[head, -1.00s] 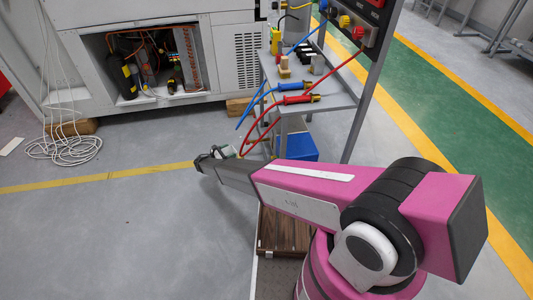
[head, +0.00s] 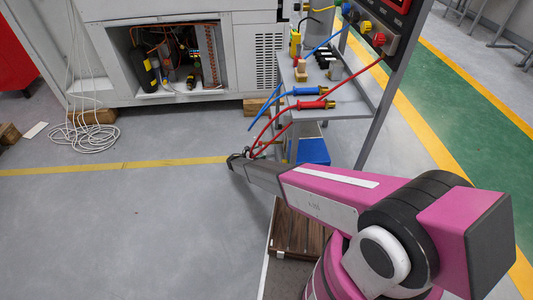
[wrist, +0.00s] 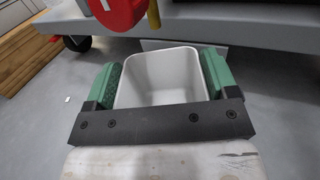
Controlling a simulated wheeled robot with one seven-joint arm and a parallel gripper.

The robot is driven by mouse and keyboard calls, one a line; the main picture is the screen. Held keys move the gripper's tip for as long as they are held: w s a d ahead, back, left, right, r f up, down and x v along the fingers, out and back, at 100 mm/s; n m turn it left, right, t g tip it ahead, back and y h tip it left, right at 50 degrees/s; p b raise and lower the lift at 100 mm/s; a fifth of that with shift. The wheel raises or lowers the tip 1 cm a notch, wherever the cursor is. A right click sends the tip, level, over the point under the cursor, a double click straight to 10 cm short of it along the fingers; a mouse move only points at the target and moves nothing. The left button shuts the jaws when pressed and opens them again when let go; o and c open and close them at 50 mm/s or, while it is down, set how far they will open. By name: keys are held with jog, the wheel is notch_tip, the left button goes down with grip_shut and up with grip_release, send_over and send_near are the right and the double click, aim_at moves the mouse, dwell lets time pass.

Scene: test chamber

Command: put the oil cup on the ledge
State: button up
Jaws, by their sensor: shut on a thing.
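In the wrist view, a light grey, square, open-topped cup (wrist: 162,72), which I take for the oil cup, sits upright between the green pads of my gripper (wrist: 158,82). The pads are shut on its two sides. It looks empty, though its bottom is partly hidden. In the head view, my gripper (head: 241,158) is low, left of the grey stand, and the cup cannot be made out there. The ledge is not clear to me. The cabinet opening (head: 190,92) has a bottom sill, and the grey stand has a shelf (head: 345,100).
Red leads (head: 312,105) and blue leads (head: 310,91) lie on the shelf and hang over its left edge near my gripper. A white cable coil (head: 85,137) lies left. A blue box (head: 313,151) stands below.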

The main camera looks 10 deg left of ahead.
aim_at(264, 152)
jog(key=shift+x, duration=0.9)
jog(key=x, duration=0.3)
jog(key=shift+w+d+f, duration=0.15)
jog(key=shift+w+d, duration=0.1)
jog(key=shift+d, duration=0.05)
jog(key=shift+s+a+f, duration=0.1)
jog(key=shift+a+f, duration=0.1)
jog(key=shift+f, duration=0.35)
jog(key=shift+f, duration=0.1)
jog(key=shift+f, duration=0.15)
jog(key=o, duration=0.8)
jog(key=shift+d, duration=0.1)
